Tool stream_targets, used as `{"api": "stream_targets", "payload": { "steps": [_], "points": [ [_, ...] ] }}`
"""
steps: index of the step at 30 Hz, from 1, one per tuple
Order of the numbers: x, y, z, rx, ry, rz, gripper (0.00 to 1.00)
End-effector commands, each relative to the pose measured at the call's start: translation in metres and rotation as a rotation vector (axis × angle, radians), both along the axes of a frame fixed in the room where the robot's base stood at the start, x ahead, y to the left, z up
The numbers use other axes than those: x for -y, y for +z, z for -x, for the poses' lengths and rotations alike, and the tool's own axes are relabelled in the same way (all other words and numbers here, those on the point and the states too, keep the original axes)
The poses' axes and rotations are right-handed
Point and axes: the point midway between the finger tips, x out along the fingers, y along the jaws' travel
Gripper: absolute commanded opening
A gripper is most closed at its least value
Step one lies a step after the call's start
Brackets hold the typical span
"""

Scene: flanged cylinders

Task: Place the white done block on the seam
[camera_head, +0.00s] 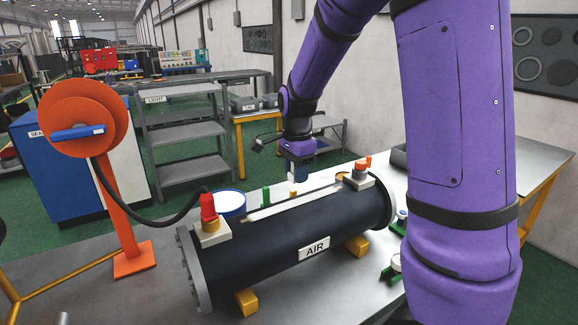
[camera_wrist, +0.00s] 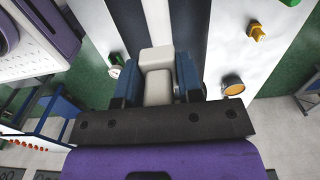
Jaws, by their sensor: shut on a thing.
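The dark cylinder (camera_head: 315,229) labelled AIR lies on the bench on yellow supports. A pale strip (camera_head: 298,197), apparently the seam, runs lengthwise along its top; it also shows in the wrist view (camera_wrist: 157,18). My gripper (camera_head: 299,185) is over the far side of the cylinder, pointing down. In the wrist view, the blue fingers of my gripper (camera_wrist: 158,80) are shut on the white block (camera_wrist: 157,58). The block lines up with the pale strip in that view. I cannot tell whether it touches the strip.
White fittings with a red cap (camera_head: 208,208) and an orange cap (camera_head: 361,165) stand at the cylinder's two ends. A black hose runs to an orange reel (camera_head: 84,118) on a post at left. A blue-rimmed round container (camera_head: 231,203) sits behind the cylinder.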

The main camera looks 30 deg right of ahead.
Motion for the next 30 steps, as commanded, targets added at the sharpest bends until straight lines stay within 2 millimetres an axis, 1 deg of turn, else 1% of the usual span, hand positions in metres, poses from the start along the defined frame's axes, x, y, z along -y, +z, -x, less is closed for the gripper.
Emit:
{"api": "stream_targets", "payload": {
  "steps": [9, 13, 30],
  "points": [
    [0.0, 0.0, 0.0, 0.001, 0.0, 0.0, 0.05],
    [-0.001, -0.004, 0.0, 0.0, 0.0, 0.0, 0.05],
    [0.0, -0.048, 0.0, -0.001, 0.001, 0.0, 0.05]
  ]
}}
